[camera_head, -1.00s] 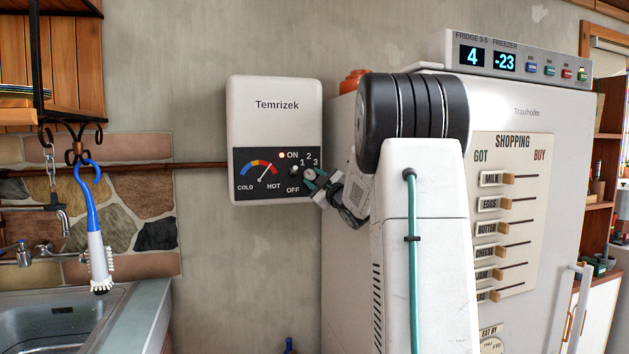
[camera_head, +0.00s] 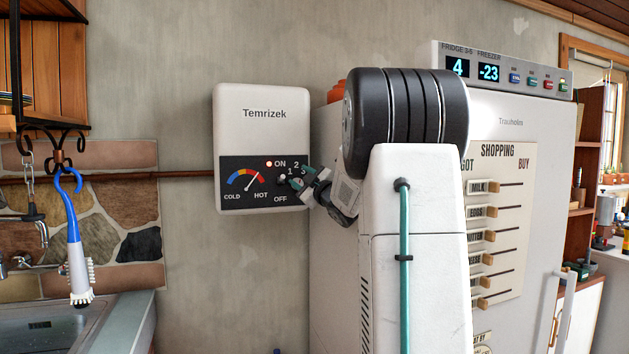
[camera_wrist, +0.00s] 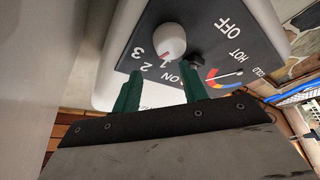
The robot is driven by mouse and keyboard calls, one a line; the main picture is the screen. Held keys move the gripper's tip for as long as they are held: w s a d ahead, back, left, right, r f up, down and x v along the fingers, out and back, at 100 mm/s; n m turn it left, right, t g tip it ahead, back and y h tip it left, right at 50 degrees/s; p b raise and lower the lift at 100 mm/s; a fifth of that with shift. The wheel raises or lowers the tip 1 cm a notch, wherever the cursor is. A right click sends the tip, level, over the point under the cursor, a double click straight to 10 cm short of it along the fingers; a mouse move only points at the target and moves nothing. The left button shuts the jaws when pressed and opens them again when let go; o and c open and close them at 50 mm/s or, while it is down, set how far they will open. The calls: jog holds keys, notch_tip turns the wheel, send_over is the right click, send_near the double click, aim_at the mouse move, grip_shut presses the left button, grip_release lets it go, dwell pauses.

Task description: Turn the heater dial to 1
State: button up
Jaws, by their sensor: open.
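The heater (camera_head: 262,118) is a white wall box marked Temrizek with a black lower panel. Its white dial (camera_wrist: 170,40) shows in the wrist view near the OFF, 1, 2 and 3 marks, with a small red mark at its edge by the 1. In the head view the dial (camera_head: 283,180) is small, close to my gripper's tips. My gripper (camera_head: 305,178) is at the panel's right side. In the wrist view my gripper (camera_wrist: 161,72) has its two green fingers apart and nothing between them. The dial lies just beyond the fingertips; I see no clear contact.
The fridge (camera_head: 520,135) stands right of the heater, behind my arm. A pipe (camera_head: 185,175) runs along the wall at left. A blue-handled brush (camera_head: 75,240) hangs over the sink (camera_head: 60,325).

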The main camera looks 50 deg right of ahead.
jog(key=s+a+r, duration=0.1)
jog(key=s+a, duration=0.6)
jog(key=s, duration=0.5)
jog(key=shift+s+a+r, duration=0.2)
jog(key=shift+r, duration=0.15)
